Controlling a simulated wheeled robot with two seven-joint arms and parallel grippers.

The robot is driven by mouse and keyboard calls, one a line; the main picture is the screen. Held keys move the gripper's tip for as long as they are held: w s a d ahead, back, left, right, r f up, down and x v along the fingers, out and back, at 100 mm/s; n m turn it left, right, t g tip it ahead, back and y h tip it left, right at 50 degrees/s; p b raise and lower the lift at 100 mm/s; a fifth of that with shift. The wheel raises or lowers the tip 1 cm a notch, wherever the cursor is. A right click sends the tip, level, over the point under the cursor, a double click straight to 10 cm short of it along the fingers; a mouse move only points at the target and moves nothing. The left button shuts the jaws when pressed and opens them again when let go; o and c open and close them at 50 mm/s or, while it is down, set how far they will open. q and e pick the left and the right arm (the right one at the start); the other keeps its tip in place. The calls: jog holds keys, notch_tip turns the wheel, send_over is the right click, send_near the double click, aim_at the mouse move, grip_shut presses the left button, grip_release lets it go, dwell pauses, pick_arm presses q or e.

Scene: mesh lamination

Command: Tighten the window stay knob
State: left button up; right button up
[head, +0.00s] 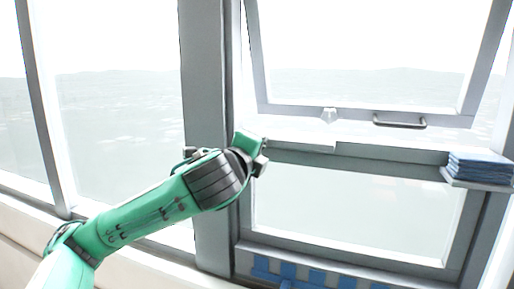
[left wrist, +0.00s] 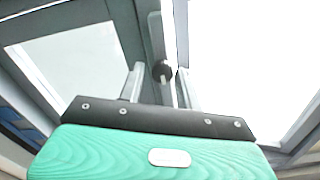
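The window stay knob (left wrist: 162,72) is a small dark round knob in the left wrist view, on a pale stay bar beside the window frame. My left gripper (head: 259,160) is at the left side post of the tilted window in the head view, and it hides the knob there. In the left wrist view its two pale fingers stand apart, one on each side of the knob. A gap shows between the fingers and the knob; whether either touches it I cannot tell. My right gripper is not in view.
The tilted window sash (head: 350,108) has a grey handle (head: 400,121) and a small pale latch (head: 329,115) on its lower rail. A stack of blue cloths or pads (head: 481,166) lies on a small shelf at right. A thick grey post (head: 206,90) stands behind my left arm.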

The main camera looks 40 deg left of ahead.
pick_arm(q)
jog(key=shift+o, duration=0.7)
jog(key=shift+r, duration=0.1)
jog(key=b+v, duration=1)
jog(key=v, duration=0.3)
jog(key=shift+s+d, duration=0.15)
jog(key=shift+s, duration=0.2)
